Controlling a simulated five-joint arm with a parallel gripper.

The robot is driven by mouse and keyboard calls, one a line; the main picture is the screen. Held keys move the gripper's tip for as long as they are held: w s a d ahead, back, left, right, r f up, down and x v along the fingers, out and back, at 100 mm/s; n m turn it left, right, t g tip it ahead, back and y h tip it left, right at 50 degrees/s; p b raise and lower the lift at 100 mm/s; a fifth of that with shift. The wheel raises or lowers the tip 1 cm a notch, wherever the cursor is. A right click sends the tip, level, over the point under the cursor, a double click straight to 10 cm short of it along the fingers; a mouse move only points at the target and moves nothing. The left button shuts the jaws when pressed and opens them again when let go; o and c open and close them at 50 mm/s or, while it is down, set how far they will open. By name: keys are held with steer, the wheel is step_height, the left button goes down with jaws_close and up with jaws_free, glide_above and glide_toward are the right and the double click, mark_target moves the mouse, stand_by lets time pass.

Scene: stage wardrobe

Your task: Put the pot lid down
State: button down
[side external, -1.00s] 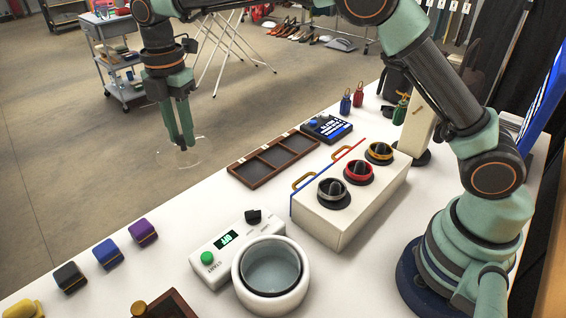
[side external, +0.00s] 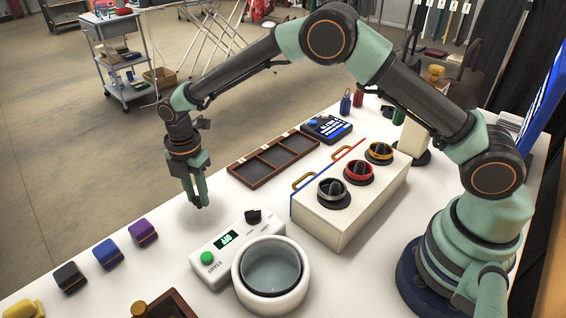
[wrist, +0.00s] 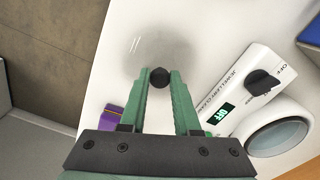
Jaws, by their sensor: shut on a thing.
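The pot lid is a clear glass disc (wrist: 150,48) with a dark round knob (wrist: 159,77), seen in the wrist view over the white table. My gripper (side external: 197,205) points down at the table's far left edge, and its fingers also show in the wrist view (wrist: 159,82). They are shut on the knob, one on each side. In the side view the glass barely shows against the white surface; I cannot tell whether it touches the table. The round white pot (side external: 243,288), open on top with a grey inside, stands nearer the camera, right of my gripper.
A white control box (side external: 208,251) with a green button and dial adjoins the pot. A brown divided tray (side external: 240,180) lies behind. A white box with three knobs (side external: 322,222) stands to the right. Purple (side external: 143,231), blue (side external: 108,253) and black (side external: 69,277) cases line the left edge.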

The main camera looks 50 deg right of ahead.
steer(key=shift+f, duration=0.4)
steer(key=shift+f, duration=0.15)
steer(key=c, duration=0.6)
jaws_free()
steer(key=shift+c, duration=0.2)
